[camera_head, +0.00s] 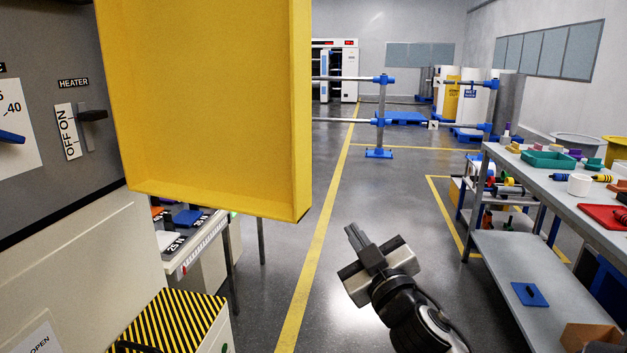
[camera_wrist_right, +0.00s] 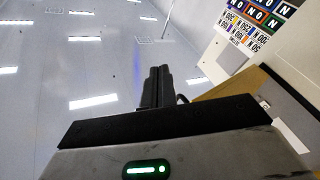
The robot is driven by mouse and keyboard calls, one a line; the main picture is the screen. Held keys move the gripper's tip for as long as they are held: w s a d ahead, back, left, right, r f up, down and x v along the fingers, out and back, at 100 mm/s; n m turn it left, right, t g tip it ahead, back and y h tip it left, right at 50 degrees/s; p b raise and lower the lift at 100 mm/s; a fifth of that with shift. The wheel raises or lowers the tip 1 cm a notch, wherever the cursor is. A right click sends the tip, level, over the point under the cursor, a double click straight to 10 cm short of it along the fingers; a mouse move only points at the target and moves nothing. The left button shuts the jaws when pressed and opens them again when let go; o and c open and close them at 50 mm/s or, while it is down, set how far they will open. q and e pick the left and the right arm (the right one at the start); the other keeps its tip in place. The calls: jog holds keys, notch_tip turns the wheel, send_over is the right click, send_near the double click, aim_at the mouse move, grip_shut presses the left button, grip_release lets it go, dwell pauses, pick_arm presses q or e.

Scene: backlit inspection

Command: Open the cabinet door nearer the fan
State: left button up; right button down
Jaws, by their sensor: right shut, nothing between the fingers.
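A large yellow panel with a raised rim (camera_head: 212,95), which looks like a cabinet door swung out, stands out from the grey wall panel at the left in the head view. Its hinge side and any handle are hidden or out of frame. My right gripper (camera_head: 354,236) is shut and empty, below and to the right of the panel's lower corner, apart from it. In the right wrist view its fingers (camera_wrist_right: 155,84) are together with nothing between them. A yellowish edge (camera_wrist_right: 232,82) shows beside it there. No fan is seen. My left gripper is not in view.
A grey control panel (camera_head: 60,190) with a HEATER lever (camera_head: 92,115) is at the left. A striped yellow-black box (camera_head: 180,318) stands below. A grey workbench (camera_head: 520,270) with trays is at the right. A rail post (camera_head: 379,115) stands ahead. The floor between is clear.

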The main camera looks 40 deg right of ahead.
notch_tip(320, 180, up, 14)
jog(key=s+n+g+y, duration=0.2)
jog(key=n+g+y, duration=0.1)
jog(key=n+y, duration=1.55)
pick_arm(q)
jog(key=p, duration=0.2)
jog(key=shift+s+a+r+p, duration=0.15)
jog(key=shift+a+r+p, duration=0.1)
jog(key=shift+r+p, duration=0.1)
pick_arm(e)
jog(key=w+a+n+h, duration=0.3)
jog(key=w+a, duration=0.1)
jog(key=w, duration=0.4)
jog(key=shift+w, duration=0.35)
